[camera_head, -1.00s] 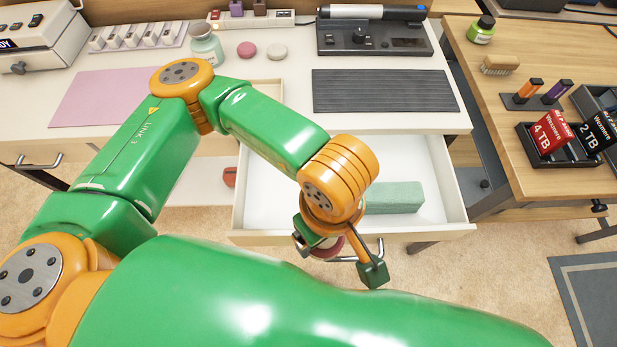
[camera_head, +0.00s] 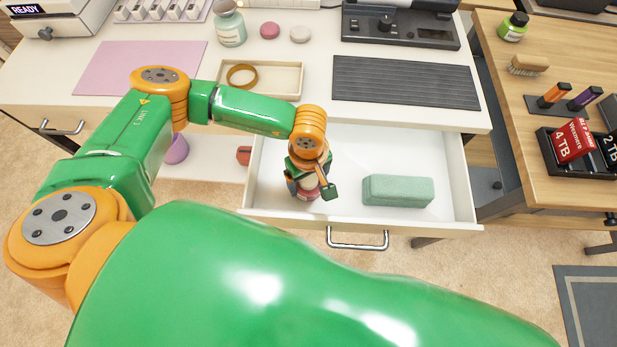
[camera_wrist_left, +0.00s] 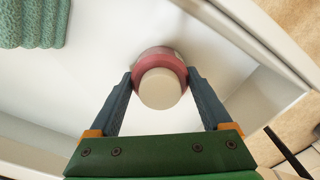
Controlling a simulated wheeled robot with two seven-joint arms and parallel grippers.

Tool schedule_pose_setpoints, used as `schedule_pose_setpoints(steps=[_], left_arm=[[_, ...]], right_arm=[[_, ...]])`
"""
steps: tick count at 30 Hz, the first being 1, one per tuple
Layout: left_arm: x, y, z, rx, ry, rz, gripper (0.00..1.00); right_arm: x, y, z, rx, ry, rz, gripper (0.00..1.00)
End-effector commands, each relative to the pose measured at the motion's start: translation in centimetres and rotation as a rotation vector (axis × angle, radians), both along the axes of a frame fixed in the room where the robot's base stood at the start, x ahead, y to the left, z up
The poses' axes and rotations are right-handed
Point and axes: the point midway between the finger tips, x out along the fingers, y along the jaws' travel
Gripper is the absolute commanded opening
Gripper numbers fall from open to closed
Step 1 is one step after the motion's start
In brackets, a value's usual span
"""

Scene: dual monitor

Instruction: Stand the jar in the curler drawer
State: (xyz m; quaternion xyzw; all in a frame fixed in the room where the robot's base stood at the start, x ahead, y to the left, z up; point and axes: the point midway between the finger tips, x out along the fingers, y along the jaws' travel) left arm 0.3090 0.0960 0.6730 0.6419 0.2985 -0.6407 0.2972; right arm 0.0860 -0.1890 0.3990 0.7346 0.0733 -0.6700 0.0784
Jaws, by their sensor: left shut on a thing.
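The jar (camera_head: 306,186) is reddish pink with a cream top. It also shows in the left wrist view (camera_wrist_left: 158,88), seen from above between the two fingers. My left gripper (camera_head: 312,186) is shut on it and holds it inside the open white drawer (camera_head: 457,190), toward the left wall. The jar looks about upright; I cannot tell whether its base touches the drawer floor. A green ribbed block (camera_head: 398,190) lies in the drawer to the right of the jar, apart from it; it also shows in the left wrist view (camera_wrist_left: 35,22). My right gripper is not in view.
The drawer's front handle (camera_head: 357,245) faces me. On the desk above are a tray (camera_head: 283,77) with a brown ring, a dark slatted mat (camera_head: 405,83) and a teal jar (camera_head: 229,27). A wooden table (camera_head: 520,130) stands at the right. The drawer floor behind the block is clear.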

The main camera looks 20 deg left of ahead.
Motion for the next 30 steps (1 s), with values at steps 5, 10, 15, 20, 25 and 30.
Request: schedule_pose_setpoints(steps=[5, 10, 15, 20, 25, 30], left_arm=[[0.0, 0.0, -0.3, 0.0, 0.0, 0.0, 0.91], [0.0, 0.0, -0.2, 0.0, 0.0, 0.001, 1.0], [0.0, 0.0, 0.6, -0.001, -0.002, 0.001, 1.0], [0.1, -0.1, 4.6, -0.004, -0.005, -0.001, 1.0], [0.1, -0.1, 9.2, -0.003, -0.005, -0.002, 1.0], [0.0, -0.1, 11.7, -0.002, -0.002, 0.0, 1.0]], right_arm=[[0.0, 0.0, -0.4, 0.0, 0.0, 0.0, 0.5], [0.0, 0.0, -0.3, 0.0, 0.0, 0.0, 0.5], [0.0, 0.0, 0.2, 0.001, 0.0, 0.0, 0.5], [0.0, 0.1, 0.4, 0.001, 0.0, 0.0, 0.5], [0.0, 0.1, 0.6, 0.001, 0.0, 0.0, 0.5], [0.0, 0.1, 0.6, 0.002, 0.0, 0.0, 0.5]])
